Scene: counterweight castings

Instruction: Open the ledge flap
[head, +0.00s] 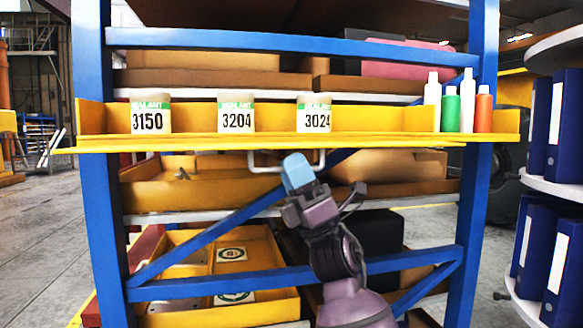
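The ledge flap (180,145) is a long thin yellow strip along the front of a yellow ledge on the blue rack. It shows nearly edge-on, about level with the ledge floor. A pale bar handle (262,169) hangs below its middle. My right gripper (298,172) reaches up from below, and its blue fingertips overlap the handle's middle in the picture. The fingers show as one block, so I cannot tell whether they are closed around the bar or only in front of it. My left gripper is not in view.
Sealant tubs labelled 3150 (150,115), 3204 (236,115) and 3024 (314,115) stand on the ledge, with several bottles (451,110) at its right end. A blue diagonal brace (215,236) crosses below. Shelves with blue binders (562,125) stand at the right.

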